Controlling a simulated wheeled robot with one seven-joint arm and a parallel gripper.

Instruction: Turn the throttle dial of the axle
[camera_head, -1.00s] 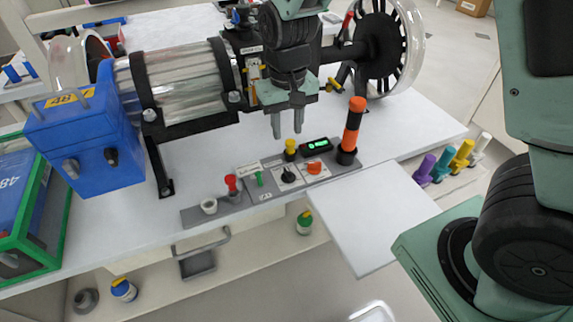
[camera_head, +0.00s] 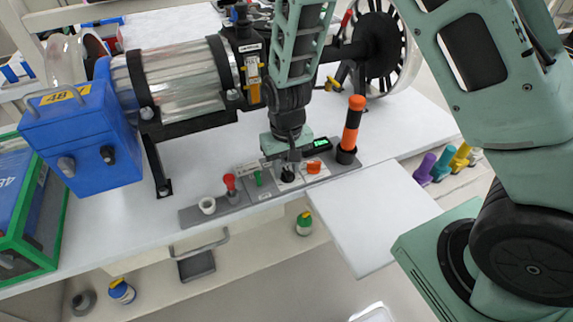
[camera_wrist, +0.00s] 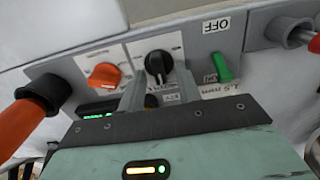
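The control strip (camera_head: 230,205) lies along the front of the white bench. On it, a black dial (camera_head: 288,177) sits left of an orange dial (camera_head: 314,167). In the wrist view the black dial (camera_wrist: 158,64) is on a white plate, with the orange dial (camera_wrist: 104,76) to its left. Which dial is the throttle I cannot read. My gripper (camera_head: 289,166) points down at the black dial. Contact is not visible.
A green switch (camera_wrist: 222,67) is right of the black dial in the wrist view. A red knob (camera_head: 229,183), a lit display (camera_head: 316,147) and an orange-black lever (camera_head: 352,125) share the strip. The axle drum (camera_head: 188,78) and blue box (camera_head: 82,140) stand behind.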

